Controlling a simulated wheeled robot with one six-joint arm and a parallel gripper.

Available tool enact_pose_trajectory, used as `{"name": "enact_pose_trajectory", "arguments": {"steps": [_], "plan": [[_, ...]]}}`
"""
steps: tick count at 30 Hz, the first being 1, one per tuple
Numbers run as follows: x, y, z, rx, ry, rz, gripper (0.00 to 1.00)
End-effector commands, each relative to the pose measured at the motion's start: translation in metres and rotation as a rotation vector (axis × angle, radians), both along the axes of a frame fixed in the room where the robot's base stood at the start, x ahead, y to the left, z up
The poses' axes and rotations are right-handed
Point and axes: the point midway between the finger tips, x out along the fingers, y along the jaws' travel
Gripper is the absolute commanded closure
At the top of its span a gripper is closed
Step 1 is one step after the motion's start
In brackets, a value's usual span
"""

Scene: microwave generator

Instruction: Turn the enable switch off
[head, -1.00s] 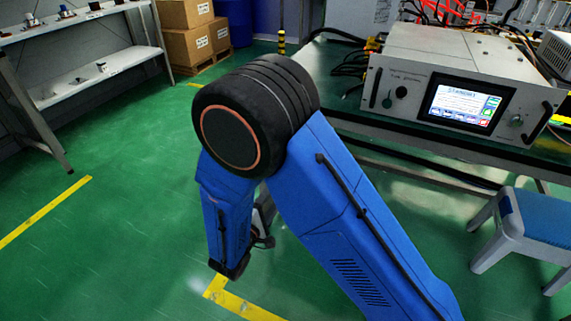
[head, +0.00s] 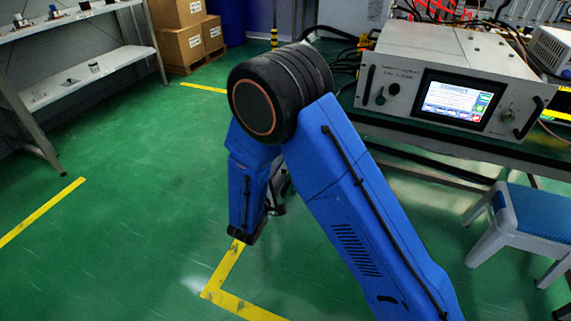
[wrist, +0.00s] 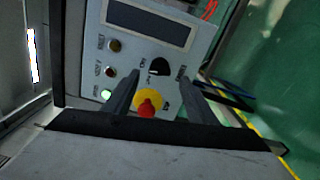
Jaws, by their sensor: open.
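In the wrist view, a grey control panel (wrist: 134,51) shows a black rotary knob (wrist: 159,67), with small labels around it that I cannot read surely. It seems to be the enable switch. My gripper (wrist: 162,82) is open, its two dark fingers pointing toward the panel on either side of the line to the knob. Nothing is between them in grip, and I cannot tell any contact. A red emergency button on a yellow base (wrist: 149,100) shows between the fingers, nearer the bottom of the picture. In the head view my gripper is mostly hidden behind my blue arm.
The panel also carries a dark display (wrist: 148,23) and several round lamps, one lit green (wrist: 106,95). In the head view, a grey unit with a lit screen (head: 457,101) stands on the bench. A stool (head: 540,215) stands in front; green floor (head: 120,190) is clear at left.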

Motion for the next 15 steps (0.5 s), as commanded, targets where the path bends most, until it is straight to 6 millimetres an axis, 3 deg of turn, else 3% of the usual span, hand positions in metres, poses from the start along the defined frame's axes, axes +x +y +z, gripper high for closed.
{"name": "enact_pose_trajectory", "arguments": {"steps": [6,15], "plan": [[0.031,-0.012,0.0,0.0,0.0,-0.002,0.48],[0.049,-0.017,0.0,0.0,0.0,0.0,0.48]]}}
